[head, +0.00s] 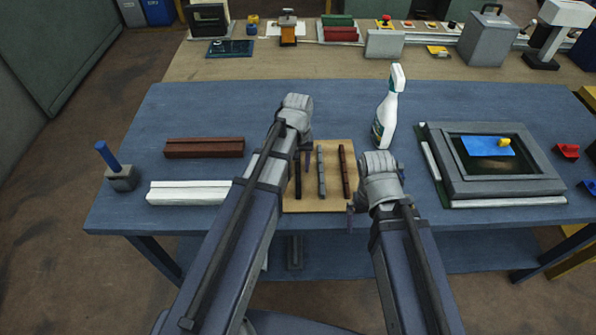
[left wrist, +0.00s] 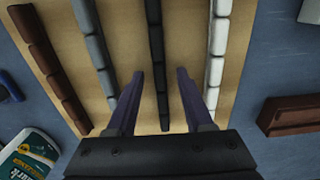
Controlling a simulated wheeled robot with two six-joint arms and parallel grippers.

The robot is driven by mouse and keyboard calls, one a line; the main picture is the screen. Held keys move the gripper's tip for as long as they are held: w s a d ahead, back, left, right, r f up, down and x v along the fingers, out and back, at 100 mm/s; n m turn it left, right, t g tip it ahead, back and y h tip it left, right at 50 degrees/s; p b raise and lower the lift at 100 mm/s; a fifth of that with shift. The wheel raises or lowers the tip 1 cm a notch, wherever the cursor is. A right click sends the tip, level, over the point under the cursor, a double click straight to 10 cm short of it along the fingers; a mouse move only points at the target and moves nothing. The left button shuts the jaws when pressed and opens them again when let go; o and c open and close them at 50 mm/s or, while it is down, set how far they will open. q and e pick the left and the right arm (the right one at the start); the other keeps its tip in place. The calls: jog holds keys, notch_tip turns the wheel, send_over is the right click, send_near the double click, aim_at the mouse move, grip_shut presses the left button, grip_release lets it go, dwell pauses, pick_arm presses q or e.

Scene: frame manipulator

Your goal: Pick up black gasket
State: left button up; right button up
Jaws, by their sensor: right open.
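The black gasket (left wrist: 157,60) is a dark segmented strip lying on a tan board (head: 333,205). In the head view it (head: 298,183) is partly hidden by my left arm. My left gripper (left wrist: 160,76) is open, with one finger on each side of the black gasket in the left wrist view; whether it touches is not clear. The left gripper (head: 303,160) also shows over the board in the head view. My right gripper (head: 353,203) is open at the board's right edge and mostly hidden by its own wrist.
On the board also lie a grey gasket (left wrist: 95,45), a brown gasket (left wrist: 48,62) and a white gasket (left wrist: 217,50). A spray bottle (head: 388,110) stands behind my right gripper. A frame (head: 440,160) lies right; brown (head: 204,147) and white (head: 188,193) bars lie left.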

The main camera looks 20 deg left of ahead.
aim_at(298, 170)
pick_arm(q)
grip_shut()
jog(key=shift+r, duration=0.2)
dwell(0.5)
notch_tip(298, 170, up, 10)
jog(key=p, duration=1)
jog(key=shift+f, duration=0.15)
